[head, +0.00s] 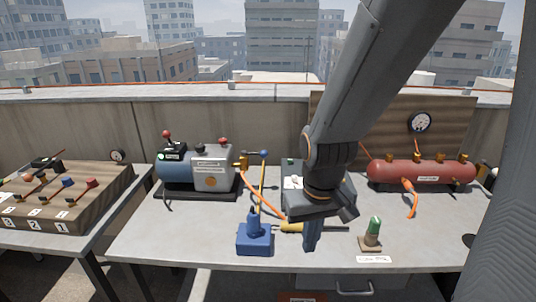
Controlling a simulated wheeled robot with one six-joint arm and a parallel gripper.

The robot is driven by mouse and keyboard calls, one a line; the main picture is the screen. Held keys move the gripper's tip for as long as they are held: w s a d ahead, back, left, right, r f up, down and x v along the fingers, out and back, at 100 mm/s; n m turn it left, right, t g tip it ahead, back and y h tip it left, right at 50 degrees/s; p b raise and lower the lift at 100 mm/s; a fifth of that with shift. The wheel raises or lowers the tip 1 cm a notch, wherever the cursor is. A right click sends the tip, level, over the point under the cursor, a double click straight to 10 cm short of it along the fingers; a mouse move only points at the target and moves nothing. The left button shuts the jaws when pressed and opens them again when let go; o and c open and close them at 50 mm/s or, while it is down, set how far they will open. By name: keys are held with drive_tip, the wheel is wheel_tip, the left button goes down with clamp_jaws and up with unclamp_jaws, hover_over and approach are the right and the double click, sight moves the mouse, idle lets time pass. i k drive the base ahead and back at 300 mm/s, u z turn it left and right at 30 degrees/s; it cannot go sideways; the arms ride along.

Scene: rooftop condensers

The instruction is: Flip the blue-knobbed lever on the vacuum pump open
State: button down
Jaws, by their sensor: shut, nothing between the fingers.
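The vacuum pump (213,168), a blue motor joined to a silver body on a dark base, stands on the left part of the grey bench. A brass-orange valve (243,163) sits at its right side. From it a dark lever with a blue knob (263,153) points right, roughly level. My gripper (311,240) is shut and empty, pointing down over the front middle of the bench. It is apart from the lever, to its right and nearer to me. My arm and gripper hide part of the bench's middle.
An orange hose runs from the valve. A red tank (422,173) and a green-topped item (374,231) are on the right. A wooden lever panel (65,195) stands at the left.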

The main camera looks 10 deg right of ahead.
sight(264, 153)
drive_tip(key=u, duration=0.25)
drive_tip(key=k, duration=0.35)
drive_tip(key=u, duration=1.05)
drive_tip(key=k, duration=1)
drive_tip(key=u, duration=0.6)
drive_tip(key=i, duration=1.4)
drive_tip(key=z, duration=1.5)
drive_tip(key=i, duration=0.8)
drive_tip(key=z, duration=0.9)
